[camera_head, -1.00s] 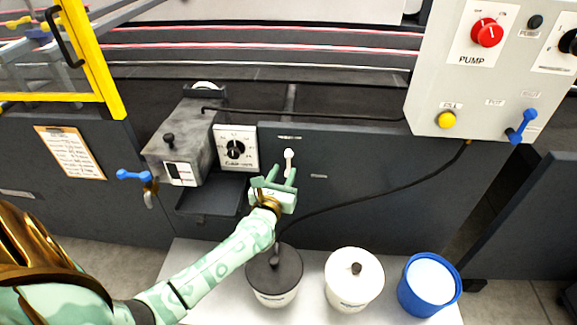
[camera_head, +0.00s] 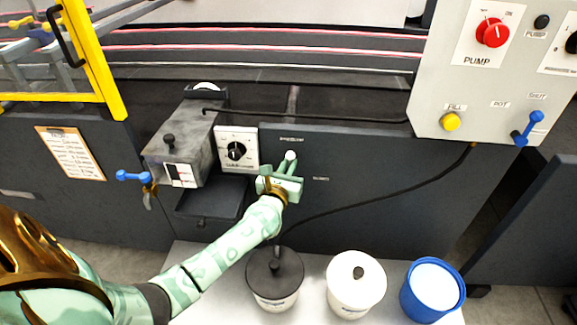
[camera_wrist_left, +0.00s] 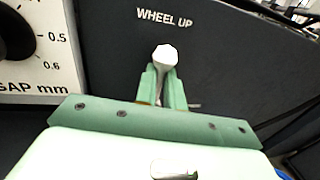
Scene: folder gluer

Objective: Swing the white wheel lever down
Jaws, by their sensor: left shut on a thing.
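The white wheel lever (camera_head: 290,156) stands on the dark machine panel, pointing up, with its rounded white end on top. In the left wrist view its white end (camera_wrist_left: 165,57) shows just below the printed words "WHEEL UP". My left gripper (camera_head: 283,172) is shut on the lever below that end, one green finger on each side; it also shows in the left wrist view (camera_wrist_left: 162,88). The fingers and palm hide the lever's lower part. My right gripper is not in view.
A gap dial (camera_head: 236,151) and a grey box (camera_head: 183,143) sit left of the lever. A black hose (camera_head: 400,190) runs to its right. A black-lidded pot (camera_head: 274,272), a white pot (camera_head: 356,280) and a blue bucket (camera_head: 432,290) stand below. The panel right of the lever is mostly clear.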

